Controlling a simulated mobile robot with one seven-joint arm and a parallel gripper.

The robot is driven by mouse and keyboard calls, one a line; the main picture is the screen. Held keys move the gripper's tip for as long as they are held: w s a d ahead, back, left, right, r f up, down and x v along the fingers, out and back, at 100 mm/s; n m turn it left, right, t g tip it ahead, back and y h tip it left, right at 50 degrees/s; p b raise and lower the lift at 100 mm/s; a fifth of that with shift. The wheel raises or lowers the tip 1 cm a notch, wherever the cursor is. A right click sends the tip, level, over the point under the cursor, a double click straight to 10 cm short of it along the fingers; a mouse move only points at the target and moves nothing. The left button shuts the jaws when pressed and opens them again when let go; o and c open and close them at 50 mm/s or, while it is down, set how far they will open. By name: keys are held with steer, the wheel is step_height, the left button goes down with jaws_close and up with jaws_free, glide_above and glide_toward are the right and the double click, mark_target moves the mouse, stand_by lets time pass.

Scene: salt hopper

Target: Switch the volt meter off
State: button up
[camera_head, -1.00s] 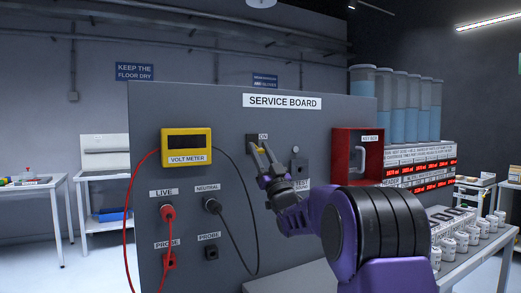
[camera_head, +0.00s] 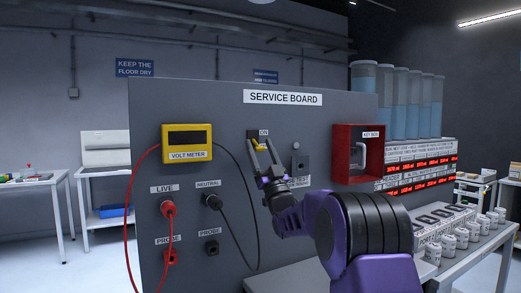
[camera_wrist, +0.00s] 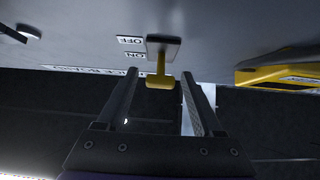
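The volt meter (camera_head: 187,142) is a yellow box with a dark display, at the upper left of the service board. A switch with a yellow lever (camera_head: 259,147) is at the board's upper middle, beside an ON label (camera_head: 264,133). In the wrist view the lever (camera_wrist: 160,80) stands out from a dark plate with upside-down OFF and ON labels, its end on the ON side. My gripper (camera_head: 262,142) is open at the switch. In the wrist view its fingers (camera_wrist: 160,76) are on either side of the lever end, with gaps visible.
A red key box (camera_head: 341,153) is right of the switch. A small knob (camera_head: 296,147) sits between them. Red and black cables run from the meter; a red plug (camera_head: 168,209) and a black plug (camera_head: 213,203) are in the live and neutral sockets. A counter (camera_head: 470,236) with jars is at the right.

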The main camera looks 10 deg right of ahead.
steer(key=v, duration=1.7)
steer(key=shift+f, duration=0.2)
steer(key=shift+s, duration=0.15)
